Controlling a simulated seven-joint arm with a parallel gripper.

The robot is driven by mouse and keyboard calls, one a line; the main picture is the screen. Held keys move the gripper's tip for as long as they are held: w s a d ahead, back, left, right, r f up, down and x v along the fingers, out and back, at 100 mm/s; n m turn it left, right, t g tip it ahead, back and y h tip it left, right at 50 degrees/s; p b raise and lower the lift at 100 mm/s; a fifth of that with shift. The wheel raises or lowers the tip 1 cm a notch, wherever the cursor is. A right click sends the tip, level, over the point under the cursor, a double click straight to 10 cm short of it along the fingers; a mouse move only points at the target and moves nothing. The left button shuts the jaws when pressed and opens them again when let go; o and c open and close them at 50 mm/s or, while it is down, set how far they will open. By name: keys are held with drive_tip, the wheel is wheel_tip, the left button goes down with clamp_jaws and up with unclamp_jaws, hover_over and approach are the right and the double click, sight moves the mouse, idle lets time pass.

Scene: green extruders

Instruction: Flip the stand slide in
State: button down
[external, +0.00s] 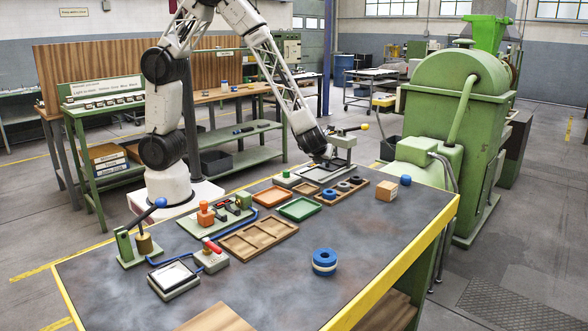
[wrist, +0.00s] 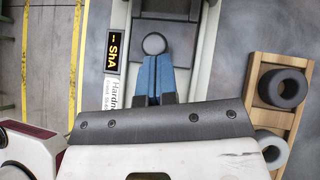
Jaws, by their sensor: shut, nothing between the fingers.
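The stand (external: 342,142), a light grey frame with a lever ending in a yellow knob, is at the far edge of the bench. In the wrist view its pale rails (wrist: 205,60) run along both sides of a dark sliding part (wrist: 168,30) with a round grey disc (wrist: 154,44). A black display (wrist: 115,48) reads "-- ShA" beside it. My gripper (wrist: 155,70) is shut and empty, its blue fingertips just short of or touching the disc; I cannot tell which. In the external view my wrist hides much of the stand's left side.
A wooden rack (external: 340,191) with dark and pale rings (wrist: 283,88) lies just beside the stand. Green and orange trays (external: 300,209), a wooden tray (external: 258,238) and a wooden cube (external: 386,190) are nearby. Blue rings (external: 324,262) stand on the clear front right area.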

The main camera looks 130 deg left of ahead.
idle(0.3)
drive_tip(key=shift+w+d, duration=0.25)
drive_tip(key=shift+d, duration=0.5)
drive_tip(key=d, duration=0.3)
drive_tip(key=shift+w+r, duration=0.3)
drive_tip(key=shift+w, duration=0.1)
drive_tip(key=v, duration=0.9)
drive_tip(key=shift+d, duration=0.1)
